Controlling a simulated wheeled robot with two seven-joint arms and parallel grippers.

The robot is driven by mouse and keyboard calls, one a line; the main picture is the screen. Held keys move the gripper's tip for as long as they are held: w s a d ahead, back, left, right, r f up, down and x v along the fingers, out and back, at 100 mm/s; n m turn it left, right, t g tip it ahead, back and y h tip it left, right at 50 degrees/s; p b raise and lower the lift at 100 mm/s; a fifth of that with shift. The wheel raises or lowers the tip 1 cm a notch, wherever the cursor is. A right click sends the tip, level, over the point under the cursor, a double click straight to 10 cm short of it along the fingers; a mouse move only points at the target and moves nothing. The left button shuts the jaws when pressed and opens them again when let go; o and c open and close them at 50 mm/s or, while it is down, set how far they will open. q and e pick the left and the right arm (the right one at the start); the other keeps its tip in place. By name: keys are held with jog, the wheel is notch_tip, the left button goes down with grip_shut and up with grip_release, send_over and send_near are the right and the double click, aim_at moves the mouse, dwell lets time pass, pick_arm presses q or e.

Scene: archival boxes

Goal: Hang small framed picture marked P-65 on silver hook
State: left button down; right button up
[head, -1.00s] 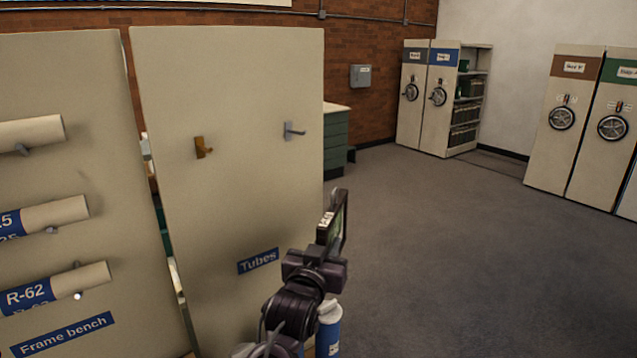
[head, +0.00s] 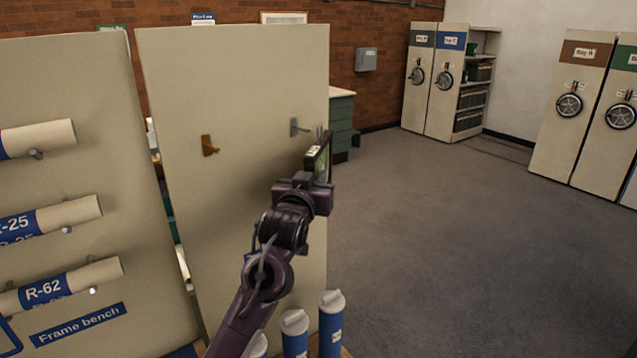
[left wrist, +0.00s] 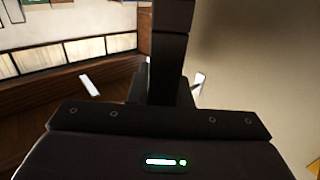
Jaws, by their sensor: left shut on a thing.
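A small framed picture (head: 323,158) with a dark frame is seen nearly edge-on in the head view; its marking cannot be read. My left gripper (head: 314,178) is shut on its lower part and holds it up in front of the right side of the cream panel (head: 240,70). The silver hook (head: 298,128) sticks out from the panel, just up and left of the picture, and looks empty. Whether picture and hook touch cannot be told. In the left wrist view, dark gripper parts (left wrist: 172,60) fill the middle and the picture cannot be made out clearly. My right gripper is out of view.
A brass hook (head: 209,146) sits left on the same panel. Labelled tubes (head: 62,285) rest on pegs on the left panel. Several blue-and-white tubes (head: 330,325) stand below my left arm. Open floor (head: 450,250) lies to the right.

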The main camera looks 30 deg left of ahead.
pick_arm(q)
jog(key=shift+a+r, duration=0.1)
jog(key=shift+r, duration=0.05)
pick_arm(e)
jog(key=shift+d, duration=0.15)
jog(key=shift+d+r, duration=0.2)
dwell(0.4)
pick_arm(q)
jog(key=shift+p, duration=0.35)
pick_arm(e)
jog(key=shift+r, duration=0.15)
pick_arm(q)
jog(key=shift+w+a, duration=0.25)
jog(key=shift+a, duration=0.3)
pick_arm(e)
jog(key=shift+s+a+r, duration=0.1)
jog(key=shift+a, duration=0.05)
pick_arm(q)
jog(key=shift+w+a+p, duration=0.25)
jog(key=shift+a, duration=0.4)
jog(key=shift+w+a+p, duration=0.2)
jog(key=shift+w+a, duration=0.05)
jog(key=shift+a, duration=0.4)
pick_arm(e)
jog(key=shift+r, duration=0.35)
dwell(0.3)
